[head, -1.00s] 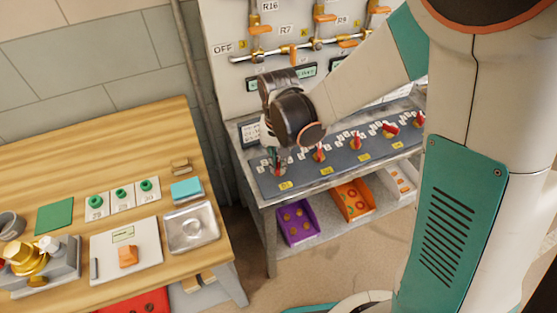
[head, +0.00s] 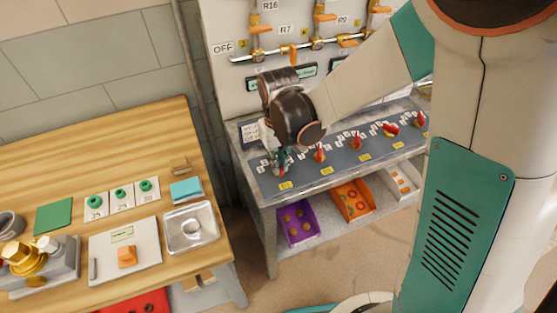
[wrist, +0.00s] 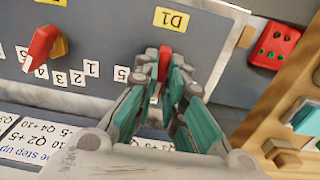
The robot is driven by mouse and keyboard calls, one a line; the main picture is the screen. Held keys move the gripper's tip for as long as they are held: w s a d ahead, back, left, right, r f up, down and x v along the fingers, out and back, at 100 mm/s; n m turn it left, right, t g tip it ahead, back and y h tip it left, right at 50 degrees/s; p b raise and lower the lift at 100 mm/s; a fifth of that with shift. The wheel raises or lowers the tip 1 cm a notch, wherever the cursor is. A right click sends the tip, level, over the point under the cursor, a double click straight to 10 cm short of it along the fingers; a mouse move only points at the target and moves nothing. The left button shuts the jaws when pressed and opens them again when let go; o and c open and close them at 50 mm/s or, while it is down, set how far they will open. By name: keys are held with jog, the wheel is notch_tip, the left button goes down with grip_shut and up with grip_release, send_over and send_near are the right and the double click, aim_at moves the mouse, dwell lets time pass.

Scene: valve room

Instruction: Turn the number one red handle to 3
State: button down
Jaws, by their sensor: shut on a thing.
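The number one red handle (wrist: 164,62) is below the yellow D1 tag (wrist: 171,20) in the wrist view. My gripper (wrist: 164,76) is shut on this handle, with a grey-and-teal finger on each side of it. The handle's red top shows between the fingertips and points roughly up and down in the picture. A 5 label (wrist: 121,73) shows just left of the fingers; the other numbers of this handle are hidden behind them. In the head view my gripper (head: 280,162) is at the left end of the sloped panel, above the D1 tag (head: 286,185).
More red handles stand in a row to the right, the nearest being the second handle (head: 319,155). A pipe with valves (head: 317,43) runs behind my arm. A purple bin (head: 298,222) and an orange bin (head: 352,200) sit below. A wooden table (head: 110,165) stands at left.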

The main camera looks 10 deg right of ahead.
dwell(0.3)
jog(key=c, duration=1.7)
grip_release()
jog(key=shift+r, duration=3.75)
